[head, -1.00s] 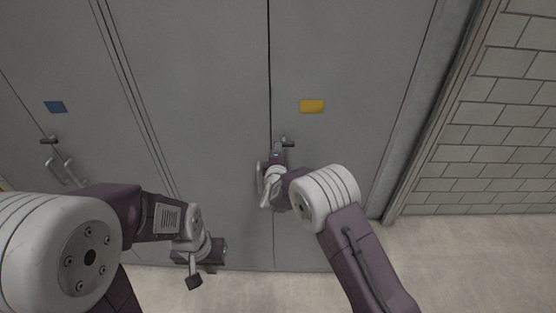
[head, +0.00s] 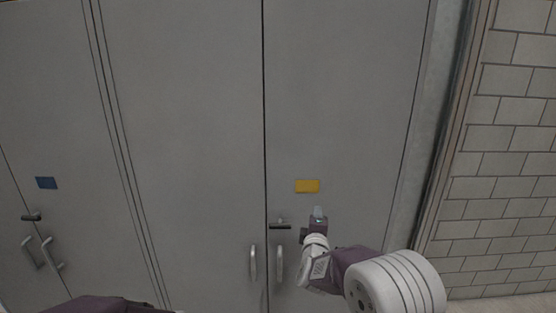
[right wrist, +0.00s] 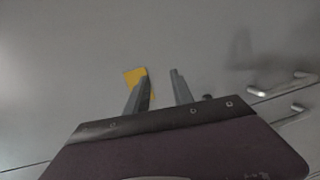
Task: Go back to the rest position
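My right gripper (head: 318,213) is raised in front of the grey cabinet's right door, just right of the dark latch handle (head: 280,226) and below the yellow label (head: 307,186). In the right wrist view the two fingers of the right gripper (right wrist: 160,90) stand apart with nothing between them, and the yellow label (right wrist: 136,82) shows behind the left finger. Of my left arm only a purple link shows at the bottom left of the head view; its gripper is out of the picture.
The grey cabinet doors (head: 190,130) are shut. Two upright pull handles (head: 253,262) flank the seam. A second pair of handles (head: 52,252), a latch (head: 32,217) and a blue label (head: 46,183) are at left. A block wall (head: 510,150) stands at right.

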